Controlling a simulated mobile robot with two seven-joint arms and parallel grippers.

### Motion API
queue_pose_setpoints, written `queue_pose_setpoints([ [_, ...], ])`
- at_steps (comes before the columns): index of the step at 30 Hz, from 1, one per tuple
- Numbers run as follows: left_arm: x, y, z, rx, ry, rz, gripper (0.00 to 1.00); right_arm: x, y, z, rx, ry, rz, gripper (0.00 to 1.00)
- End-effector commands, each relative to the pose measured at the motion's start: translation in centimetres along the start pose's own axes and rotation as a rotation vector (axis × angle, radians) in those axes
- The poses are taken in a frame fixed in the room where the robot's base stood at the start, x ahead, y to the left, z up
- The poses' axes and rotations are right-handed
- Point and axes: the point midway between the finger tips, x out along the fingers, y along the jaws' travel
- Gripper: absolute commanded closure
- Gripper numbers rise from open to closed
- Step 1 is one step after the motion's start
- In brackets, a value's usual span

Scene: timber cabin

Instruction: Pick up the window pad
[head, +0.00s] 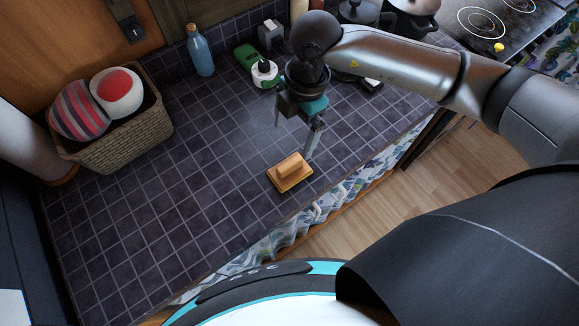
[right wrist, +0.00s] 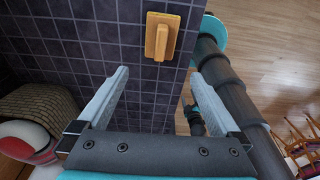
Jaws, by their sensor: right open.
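The window pad (head: 290,172) is a small yellow-orange block with a raised wooden grip. It lies on the dark tiled counter near the front edge. It also shows in the right wrist view (right wrist: 161,37), at the top, beyond the fingertips. My right gripper (head: 297,132) hangs above the counter, a little behind the pad in the head view. Its two fingers are spread wide with nothing between them, and it is apart from the pad. The right fingers also show in the right wrist view (right wrist: 165,82). My left gripper is not in view.
A wicker basket (head: 122,146) with striped and red-white balls stands at the left. A blue bottle (head: 200,50), a green item (head: 247,54) and a white-green container (head: 265,74) stand at the back. A stove (head: 490,30) with a pot is at the right. The counter left of the pad is clear.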

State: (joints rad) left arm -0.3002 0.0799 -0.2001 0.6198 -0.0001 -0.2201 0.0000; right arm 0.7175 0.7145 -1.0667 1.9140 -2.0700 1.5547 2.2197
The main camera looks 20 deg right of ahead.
Motion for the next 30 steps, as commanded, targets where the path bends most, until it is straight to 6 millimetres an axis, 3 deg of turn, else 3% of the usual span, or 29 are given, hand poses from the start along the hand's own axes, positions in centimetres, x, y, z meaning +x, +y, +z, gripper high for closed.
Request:
queue_pose_setpoints([
  [5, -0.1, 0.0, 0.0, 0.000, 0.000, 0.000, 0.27, 1.5, -0.2, 1.0, 0.021, -0.038, -0.014, 0.00],
  [15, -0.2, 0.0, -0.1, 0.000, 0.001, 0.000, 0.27, 8.3, -0.2, 1.0, 0.018, -0.033, -0.011, 0.00],
  [26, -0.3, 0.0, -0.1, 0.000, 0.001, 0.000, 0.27, 10.9, -0.1, 1.1, 0.017, -0.032, -0.010, 0.00],
  [30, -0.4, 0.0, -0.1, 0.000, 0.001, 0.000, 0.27, 12.7, -0.1, 1.3, 0.016, -0.032, -0.010, 0.00],
])
